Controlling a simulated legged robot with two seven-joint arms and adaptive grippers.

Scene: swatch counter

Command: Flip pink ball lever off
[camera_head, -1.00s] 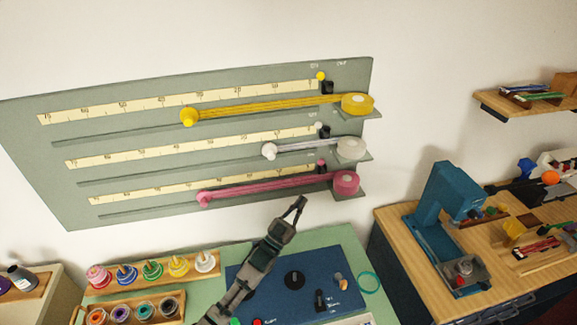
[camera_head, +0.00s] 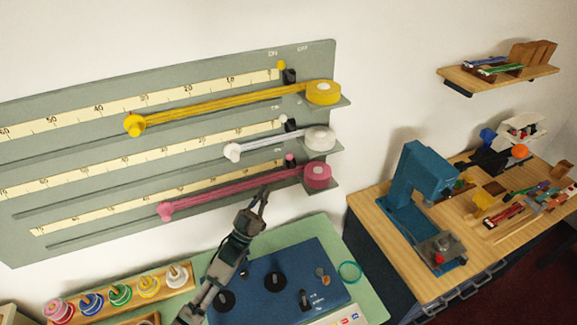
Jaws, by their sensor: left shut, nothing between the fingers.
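The pink ball lever (camera_head: 289,157) is a small pink ball at the right end of the lowest row on the grey wall panel (camera_head: 215,75). Its ball sits close above the pink tape and pink disc, and its base is partly hidden. The panel's top edge bears the labels ON at left and OFF at right. My left gripper (camera_head: 263,191) reaches up from below, its narrow fingers shut and empty. In the picture, its tips are below and left of the pink ball, near the pink tape; I cannot tell whether they touch it. My right gripper is out of view.
A pink tape disc (camera_head: 317,175) is right of and below the lever. A white ball lever (camera_head: 283,118) and a yellow ball lever (camera_head: 281,66) are above. Below are a blue board (camera_head: 325,262) with black knobs and a spool rack (camera_head: 172,297). A blue press (camera_head: 417,185) stands right.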

